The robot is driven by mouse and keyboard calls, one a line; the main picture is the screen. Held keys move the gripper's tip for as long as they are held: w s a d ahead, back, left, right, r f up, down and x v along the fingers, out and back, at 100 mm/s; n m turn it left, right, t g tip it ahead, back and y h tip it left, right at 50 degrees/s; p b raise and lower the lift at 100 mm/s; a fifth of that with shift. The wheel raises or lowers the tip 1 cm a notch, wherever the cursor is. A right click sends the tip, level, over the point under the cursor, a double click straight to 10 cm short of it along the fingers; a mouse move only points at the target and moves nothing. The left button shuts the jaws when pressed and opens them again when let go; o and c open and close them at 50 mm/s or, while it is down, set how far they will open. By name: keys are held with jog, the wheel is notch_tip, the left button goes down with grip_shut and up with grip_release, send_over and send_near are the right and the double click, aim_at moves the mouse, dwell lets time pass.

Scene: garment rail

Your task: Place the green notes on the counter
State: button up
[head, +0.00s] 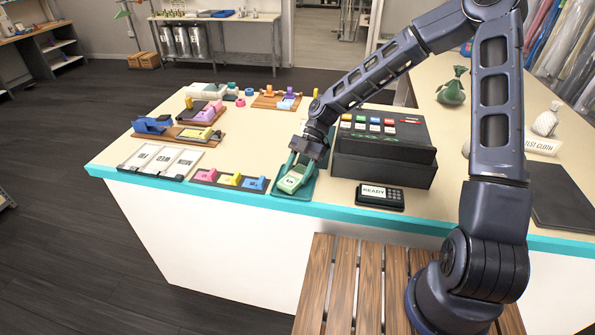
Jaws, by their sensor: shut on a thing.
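The green notes (292,182) are a small pale-green stack with a dark mark, at the front edge of the cream counter (225,158), left of the cash register. My gripper (299,169) reaches down from the upper right and is shut on the notes. The notes are over or on a dark green tray (307,189); I cannot tell whether they touch it. The fingertips are small and partly hidden by the wrist.
Small coloured items on trays (230,180) lie to the left. A white three-section tray (160,161) sits at the left end. Bare counter lies behind the tray.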

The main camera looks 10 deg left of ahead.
jog(key=shift+f, duration=0.3)
jog(key=o, duration=1.1)
